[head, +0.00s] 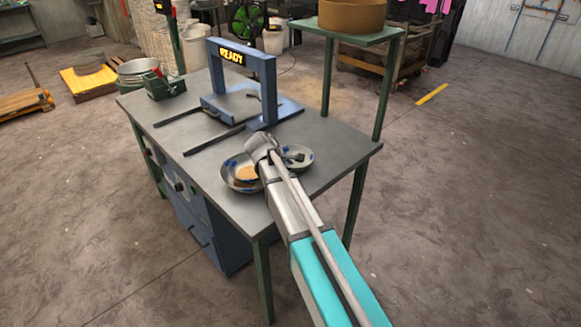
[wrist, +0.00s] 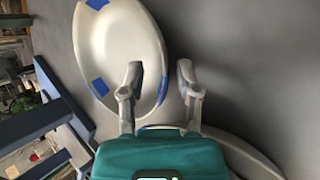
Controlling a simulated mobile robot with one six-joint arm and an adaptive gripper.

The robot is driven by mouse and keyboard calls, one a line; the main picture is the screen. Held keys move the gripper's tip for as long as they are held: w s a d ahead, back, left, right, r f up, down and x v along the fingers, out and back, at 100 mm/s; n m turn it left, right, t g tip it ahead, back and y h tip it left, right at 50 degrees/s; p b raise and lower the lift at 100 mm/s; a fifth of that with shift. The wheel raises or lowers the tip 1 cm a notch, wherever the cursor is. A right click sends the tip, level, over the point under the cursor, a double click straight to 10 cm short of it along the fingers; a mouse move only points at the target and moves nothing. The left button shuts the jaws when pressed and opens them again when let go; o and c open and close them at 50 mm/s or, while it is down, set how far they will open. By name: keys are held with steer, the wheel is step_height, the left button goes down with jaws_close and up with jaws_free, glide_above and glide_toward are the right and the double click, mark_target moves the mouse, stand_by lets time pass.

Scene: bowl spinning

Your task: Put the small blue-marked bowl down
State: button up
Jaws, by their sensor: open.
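A pale bowl with blue marks (wrist: 122,45) fills the upper left of the wrist view. My gripper (wrist: 158,72) is open, with one finger over the bowl's inside and the other outside, so its near rim lies between them. I cannot tell whether either finger touches it. In the head view, a blue-marked bowl with a tan patch inside (head: 240,181) sits on the bench left of my gripper. Another blue-marked bowl (head: 304,152) shows to the right, partly hidden by my gripper. I cannot tell which is the smaller.
The grey bench (head: 320,174) carries a blue frame with a READY sign (head: 242,59), dark rods and a green box (head: 165,87). A green stand (head: 384,85) rises at the bench's back right. A curved grey edge (wrist: 240,155) shows low in the wrist view.

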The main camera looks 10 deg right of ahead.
steer(key=p+v, duration=0.7)
steer(key=v, duration=0.2)
steer(key=shift+s+a+r, duration=0.1)
steer(key=shift+r, duration=0.25)
steer(key=shift+p+v, duration=0.8)
steer(key=shift+v, duration=0.1)
steer(key=shift+a+f, duration=0.1)
